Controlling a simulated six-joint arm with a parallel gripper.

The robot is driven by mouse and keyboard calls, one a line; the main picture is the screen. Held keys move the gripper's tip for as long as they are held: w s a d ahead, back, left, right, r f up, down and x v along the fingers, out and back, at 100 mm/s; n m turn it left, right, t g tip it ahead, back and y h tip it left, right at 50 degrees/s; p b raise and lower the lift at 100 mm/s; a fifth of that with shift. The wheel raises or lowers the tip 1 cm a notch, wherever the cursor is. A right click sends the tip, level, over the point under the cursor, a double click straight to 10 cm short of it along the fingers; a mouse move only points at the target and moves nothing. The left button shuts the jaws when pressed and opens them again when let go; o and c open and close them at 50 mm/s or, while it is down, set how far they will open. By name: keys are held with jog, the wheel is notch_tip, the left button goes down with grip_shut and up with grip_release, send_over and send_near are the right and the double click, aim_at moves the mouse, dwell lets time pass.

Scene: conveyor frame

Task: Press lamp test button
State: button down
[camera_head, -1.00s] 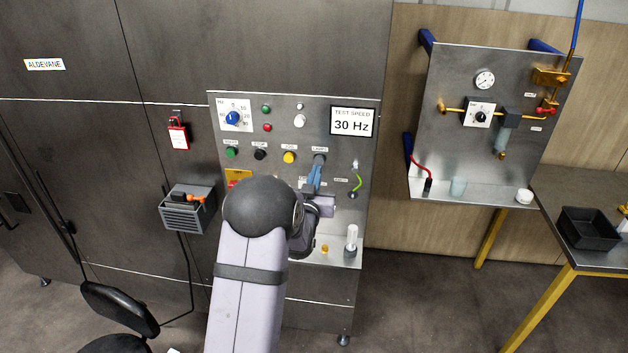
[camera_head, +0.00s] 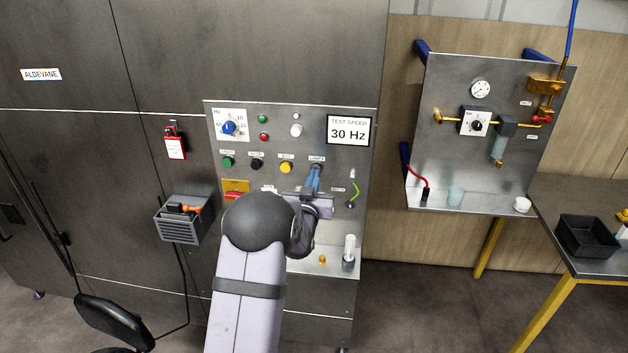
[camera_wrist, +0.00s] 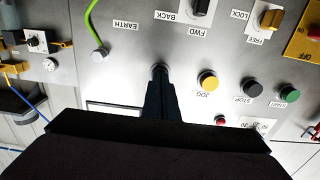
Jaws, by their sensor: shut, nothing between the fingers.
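The lamp test button (camera_wrist: 160,68) shows only as a small dark grey edge at the fingertips in the wrist view. In the head view it sits under the LAMPS label (camera_head: 317,158), right of the yellow JOG button (camera_head: 286,167), mostly hidden by my fingers. My gripper (camera_head: 316,168) is shut and empty, its fingers pointing at the panel. The fingertips (camera_wrist: 160,75) are at the button in the wrist view. I cannot tell whether they touch it or whether it is pushed in.
The black STOP (camera_head: 257,164) and green START (camera_head: 228,162) buttons are in the same row. A green earth lead (camera_head: 354,192) hangs to the right. Selector switches sit below the row. A shelf (camera_head: 330,265) holds a white cylinder (camera_head: 349,250).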

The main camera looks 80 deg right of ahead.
jog(key=shift+d, duration=0.45)
jog(key=shift+a, duration=0.1)
jog(key=shift+a+b, duration=0.7)
jog(key=shift+a, duration=2)
